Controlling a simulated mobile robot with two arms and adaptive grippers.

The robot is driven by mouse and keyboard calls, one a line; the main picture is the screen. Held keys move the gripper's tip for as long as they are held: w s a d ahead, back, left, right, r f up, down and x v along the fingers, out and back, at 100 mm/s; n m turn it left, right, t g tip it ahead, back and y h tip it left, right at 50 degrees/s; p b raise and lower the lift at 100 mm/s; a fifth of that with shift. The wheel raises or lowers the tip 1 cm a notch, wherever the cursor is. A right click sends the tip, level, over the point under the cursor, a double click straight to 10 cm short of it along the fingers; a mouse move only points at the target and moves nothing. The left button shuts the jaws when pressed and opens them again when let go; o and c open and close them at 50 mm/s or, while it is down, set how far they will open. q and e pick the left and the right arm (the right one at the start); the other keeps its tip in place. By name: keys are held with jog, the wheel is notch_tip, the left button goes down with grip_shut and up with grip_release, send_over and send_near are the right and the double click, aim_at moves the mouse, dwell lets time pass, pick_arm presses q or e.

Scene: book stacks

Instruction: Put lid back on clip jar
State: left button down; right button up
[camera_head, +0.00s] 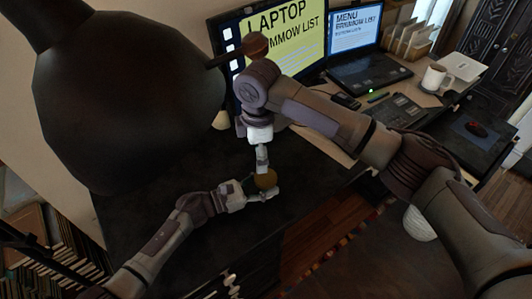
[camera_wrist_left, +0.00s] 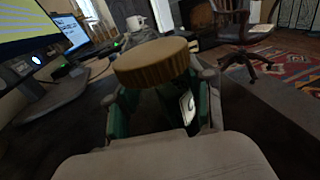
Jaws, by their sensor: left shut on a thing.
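A round brown lid (camera_head: 266,180) shows at the left gripper's tip in the head view. In the left wrist view the wooden lid (camera_wrist_left: 152,64) sits at or just above the top of the dark green clip jar (camera_wrist_left: 172,100), which has a pale label with a clip drawing. I cannot tell whether lid and jar touch. My left gripper (camera_head: 255,192) is shut on the jar, which is mostly hidden in the head view. My right gripper (camera_head: 262,163) points down right beside or above the lid; its fingers are too small to tell open from shut.
The dark desk (camera_head: 150,215) is clear to the left. A large dark lamp shade (camera_head: 125,100) fills the upper left. A monitor (camera_head: 275,50), a laptop (camera_head: 365,72) and a white mug (camera_head: 436,77) stand behind. The desk's front edge lies close below the grippers.

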aim_at(266, 177)
jog(key=n, duration=0.2)
jog(key=d+n, duration=0.1)
jog(key=n, duration=0.1)
jog(key=shift+s+n, duration=0.15)
jog(key=shift+n, duration=0.15)
jog(key=n, duration=0.3)
jog(key=d+n, duration=0.1)
jog(key=shift+s+n+g, duration=0.25)
jog(key=shift+n+g, duration=0.05)
jog(key=shift+g, duration=0.1)
jog(key=shift+f, duration=3.95)
jog(key=shift+c, duration=0.3)
